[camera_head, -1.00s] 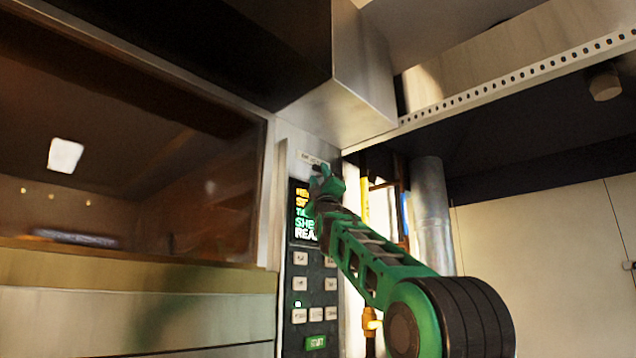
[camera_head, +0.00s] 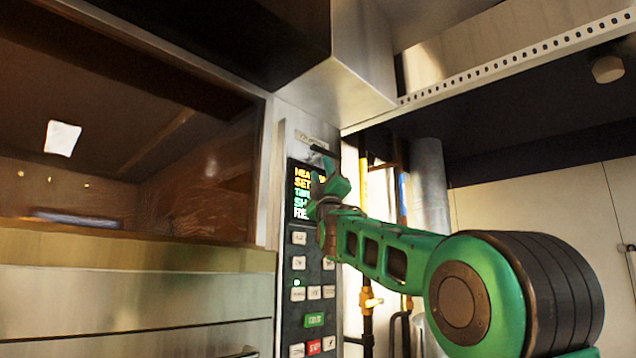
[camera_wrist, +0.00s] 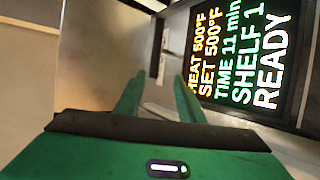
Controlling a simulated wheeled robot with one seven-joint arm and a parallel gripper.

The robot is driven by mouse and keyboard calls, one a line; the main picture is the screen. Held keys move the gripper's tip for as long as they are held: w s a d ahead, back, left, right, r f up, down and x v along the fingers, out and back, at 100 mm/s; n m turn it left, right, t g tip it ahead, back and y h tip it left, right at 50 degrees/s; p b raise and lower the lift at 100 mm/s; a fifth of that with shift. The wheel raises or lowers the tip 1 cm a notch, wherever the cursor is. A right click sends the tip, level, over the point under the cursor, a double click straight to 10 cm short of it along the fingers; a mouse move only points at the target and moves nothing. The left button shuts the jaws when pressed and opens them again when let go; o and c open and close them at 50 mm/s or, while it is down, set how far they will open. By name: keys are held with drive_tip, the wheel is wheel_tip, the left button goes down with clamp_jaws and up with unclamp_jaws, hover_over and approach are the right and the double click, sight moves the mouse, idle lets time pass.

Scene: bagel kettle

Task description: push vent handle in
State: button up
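The vent handle looks to be the small dark bar (camera_head: 321,150) by the right end of the pale label above the display. In the wrist view a slim grey-brown bar (camera_wrist: 157,45), likely this handle, stands out beyond my fingertips, left of the display. My green gripper (camera_head: 330,184) is in front of the control panel, just below the bar. In the wrist view my gripper (camera_wrist: 159,78) is open, with a clear gap between its two fingers and nothing held. I cannot tell its exact distance to the bar.
The lit display (camera_head: 303,192) and button panel (camera_head: 305,290) lie close to my gripper. A glass oven door (camera_head: 130,150) is at left. A steel hood box (camera_head: 345,85) overhangs above. Yellow and dark pipes (camera_head: 367,290) and a metal duct (camera_head: 430,190) stand at right.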

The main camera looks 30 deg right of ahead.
drive_tip(key=shift+v, duration=0.95)
drive_tip(key=shift+w+f, duration=0.1)
